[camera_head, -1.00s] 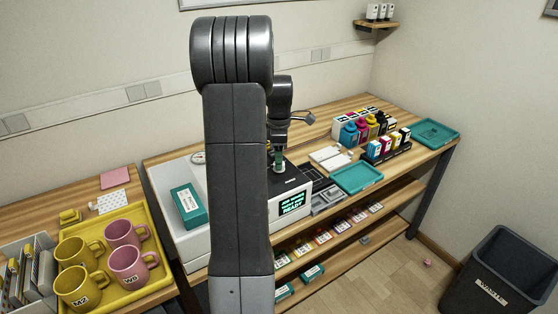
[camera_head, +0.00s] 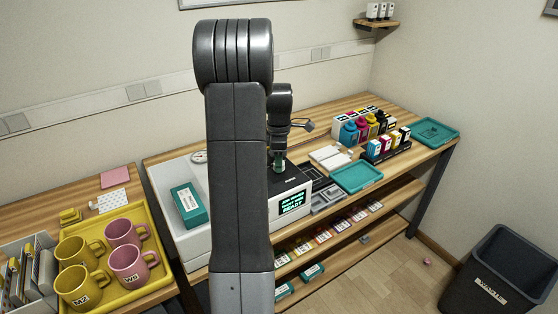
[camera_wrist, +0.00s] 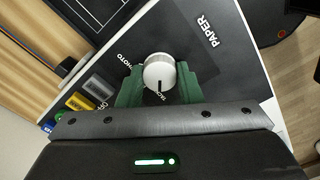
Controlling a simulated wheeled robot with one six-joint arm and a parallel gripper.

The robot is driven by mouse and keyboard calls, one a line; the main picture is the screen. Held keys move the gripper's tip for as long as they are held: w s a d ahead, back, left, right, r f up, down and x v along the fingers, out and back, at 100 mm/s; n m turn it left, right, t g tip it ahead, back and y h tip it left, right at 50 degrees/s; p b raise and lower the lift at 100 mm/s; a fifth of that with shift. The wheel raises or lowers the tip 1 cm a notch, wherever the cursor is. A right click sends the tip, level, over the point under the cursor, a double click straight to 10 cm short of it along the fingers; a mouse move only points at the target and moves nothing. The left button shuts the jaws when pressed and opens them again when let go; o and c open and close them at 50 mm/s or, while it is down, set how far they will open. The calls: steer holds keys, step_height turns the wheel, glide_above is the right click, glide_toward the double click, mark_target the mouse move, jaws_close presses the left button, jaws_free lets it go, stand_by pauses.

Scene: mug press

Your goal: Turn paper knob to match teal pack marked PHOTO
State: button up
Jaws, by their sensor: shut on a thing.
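The paper knob (camera_wrist: 159,72) is a round pale knob with a dark pointer line, on a dark panel beside the word PAPER, in the wrist view. The line points toward the bottom of that view, at a small label partly hidden by the knob and gripper. The PHOTO label (camera_wrist: 124,60) is to the knob's upper left. My gripper (camera_wrist: 160,84) has its green fingers on both sides of the knob, shut on it. In the head view my gripper (camera_head: 278,164) is over the printer (camera_head: 293,186). A teal pack (camera_head: 188,204) lies on the printer's left part; its marking is not readable.
The printer's screen (camera_head: 292,203) shows green text ending in READY. A yellow tray (camera_head: 158,262) with mugs stands at left. A teal tray (camera_head: 358,178) and ink bottles (camera_head: 365,128) are at right. My arm hides part of the printer.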

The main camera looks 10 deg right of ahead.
steer(key=shift+m, duration=0.4)
steer(key=m, duration=0.4)
steer(key=shift+m, duration=0.3)
steer(key=m, duration=0.4)
steer(key=shift+m+p, duration=0.3)
steer(key=shift+p, duration=0.1)
steer(key=m, duration=0.5)
steer(key=shift+m, duration=2.4)
steer(key=o, duration=1)
step_height(320, 180, up, 14)
steer(key=shift+f, duration=0.1)
